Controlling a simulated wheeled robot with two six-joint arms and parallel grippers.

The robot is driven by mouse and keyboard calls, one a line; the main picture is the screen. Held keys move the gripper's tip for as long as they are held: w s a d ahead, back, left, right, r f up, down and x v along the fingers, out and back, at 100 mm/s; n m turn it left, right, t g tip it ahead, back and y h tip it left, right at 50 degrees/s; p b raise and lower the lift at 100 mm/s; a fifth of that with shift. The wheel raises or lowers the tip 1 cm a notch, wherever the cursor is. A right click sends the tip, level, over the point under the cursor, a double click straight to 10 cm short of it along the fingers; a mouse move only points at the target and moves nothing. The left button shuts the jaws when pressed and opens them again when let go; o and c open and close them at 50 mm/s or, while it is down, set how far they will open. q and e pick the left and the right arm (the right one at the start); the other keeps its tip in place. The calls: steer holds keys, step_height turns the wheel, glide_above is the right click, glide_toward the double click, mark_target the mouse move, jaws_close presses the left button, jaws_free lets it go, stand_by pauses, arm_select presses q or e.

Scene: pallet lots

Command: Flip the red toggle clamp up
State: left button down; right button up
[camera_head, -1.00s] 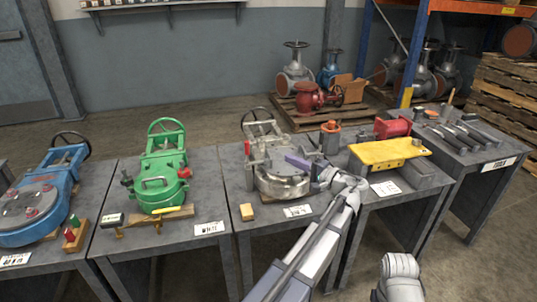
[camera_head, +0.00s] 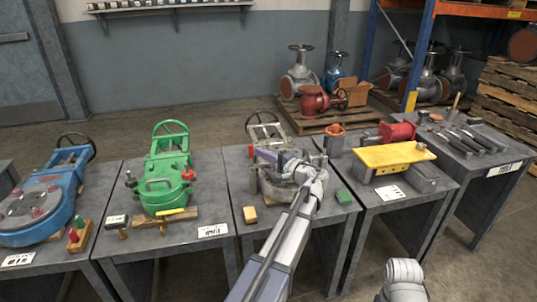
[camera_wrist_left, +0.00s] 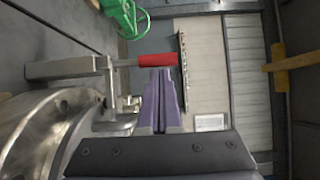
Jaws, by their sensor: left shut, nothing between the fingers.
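The red toggle clamp is on the silver machine (camera_head: 276,133) on the middle table. Its red handle (camera_wrist_left: 157,60) shows at the top centre of the left wrist view, on a metal arm lying sideways in that picture. In the head view only a small bit of red (camera_head: 250,151) shows beside my gripper. My left gripper (camera_head: 259,153) is shut and empty, reaching over the machine. In the left wrist view its purple fingertips (camera_wrist_left: 160,72) are right at the red handle; I cannot tell whether they touch. My right gripper is out of view.
A green machine (camera_head: 165,183) and a blue machine (camera_head: 38,207) stand on tables to the left. A yellow block (camera_head: 250,215) and a green block (camera_head: 344,198) lie near the silver machine. A yellow plate (camera_head: 392,156) is on the table to the right.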

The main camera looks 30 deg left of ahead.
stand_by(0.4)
arm_select(q)
steer(key=shift+s+a+r+n+p, duration=0.2)
steer(key=shift+n+p, duration=0.1)
steer(key=shift+p, duration=0.2)
steer(key=shift+h, duration=0.3)
steer(key=s+a+f+n+t+h+p, duration=0.3)
steer(key=s+a+n+h+p, duration=0.3)
steer(key=n+h+p, duration=0.1)
steer(key=shift+s+a+n+h+p, duration=0.35)
steer(key=shift+n+p, duration=0.2)
steer(key=shift+n, duration=0.45)
steer(key=shift+f, duration=0.15)
stand_by(0.4)
